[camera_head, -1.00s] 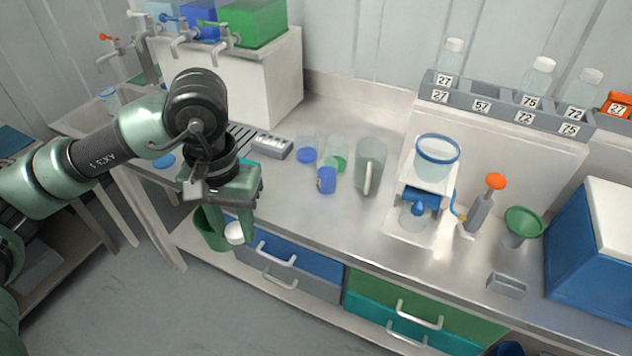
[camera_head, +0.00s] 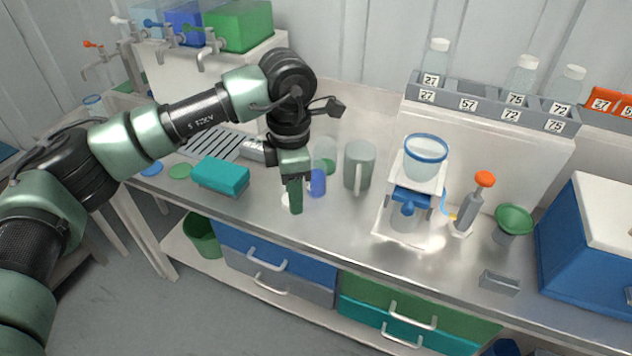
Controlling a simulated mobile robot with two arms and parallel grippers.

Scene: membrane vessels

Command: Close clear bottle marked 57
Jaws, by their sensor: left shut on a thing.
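My left gripper (camera_head: 295,206) is over the front part of the bench, pointing down. It is shut on a white cap (camera_head: 286,199), mostly hidden behind its fingers. No bottle marked 57 can be read. The rack (camera_head: 487,101) has a 57 label (camera_head: 467,104), and the slot behind it is empty. A clear vessel (camera_head: 402,222) sits low in the white filter stand (camera_head: 384,222), right of my gripper. No mark on it can be made out. My right gripper is out of view.
A blue container (camera_head: 318,184) stands close beside my gripper, with a clear pitcher (camera_head: 358,168) farther right. An orange-topped pump (camera_head: 473,202) and green funnel (camera_head: 514,220) stand right of the stand. A teal box (camera_head: 220,176) lies left.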

